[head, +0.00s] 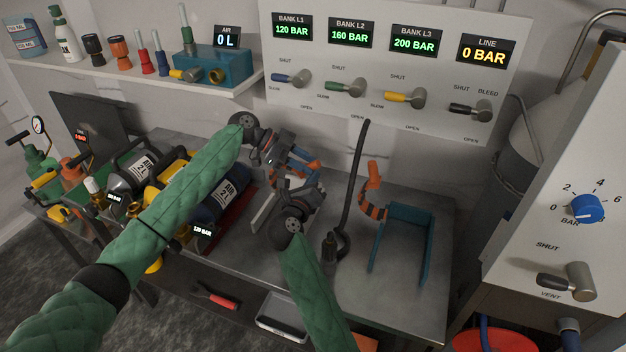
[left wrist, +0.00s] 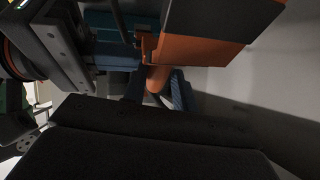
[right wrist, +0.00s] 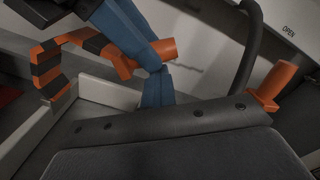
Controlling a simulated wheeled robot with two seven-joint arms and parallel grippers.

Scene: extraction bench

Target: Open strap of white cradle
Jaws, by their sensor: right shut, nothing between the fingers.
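The white cradle (head: 264,212) stands mid-bench, partly hidden behind my grippers and the right forearm. Its orange-and-black striped strap shows in the right wrist view (right wrist: 52,68), curving above the cradle's pale wall, with an orange tab (right wrist: 152,52) at its end. My left gripper (head: 296,162) reaches over the cradle from behind, with blue fingers close to the tab. Whether they hold it is hidden. My right gripper (head: 299,187) is shut and empty, close beside the left one at the strap. The tab also shows in the left wrist view (left wrist: 158,78).
A teal cradle (head: 404,216) with a raised striped strap (head: 372,190) stands to the right, past an upright black hose (head: 357,170). Cylinders (head: 135,172) crowd the bench's left. The valve panel (head: 440,110) rises behind. The bench front right is clear.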

